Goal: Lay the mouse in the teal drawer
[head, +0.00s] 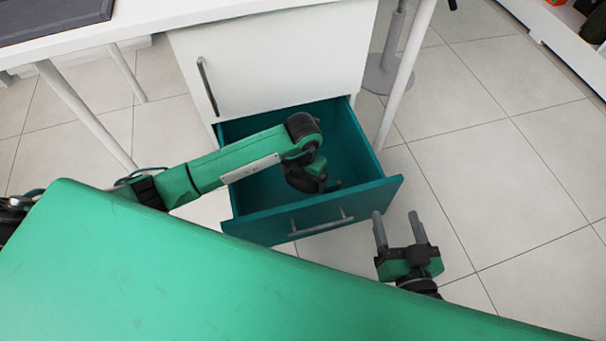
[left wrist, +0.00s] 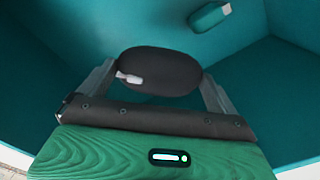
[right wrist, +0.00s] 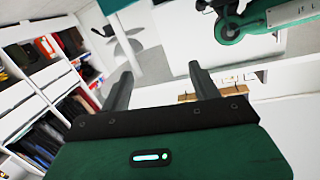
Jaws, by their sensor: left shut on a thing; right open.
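The teal drawer (head: 305,212) is pulled out below the white cabinet. My left arm reaches into it, and my left gripper (head: 322,184) is inside the drawer's outline, partly hidden by the arm. In the left wrist view my left gripper (left wrist: 158,88) is shut on the dark mouse (left wrist: 160,70), with a finger on each side of it. The drawer's teal inside (left wrist: 100,25) surrounds it there; I cannot tell if the mouse touches the floor. My right gripper (head: 399,230) is open and empty, outside the drawer to the right of its front.
A small teal object with a pale end (left wrist: 210,17) shows in the drawer in the left wrist view. The white cabinet front (head: 275,65) and white desk (head: 180,12) stand above the drawer. A white desk leg (head: 405,75) is to its right. Tiled floor lies free at right.

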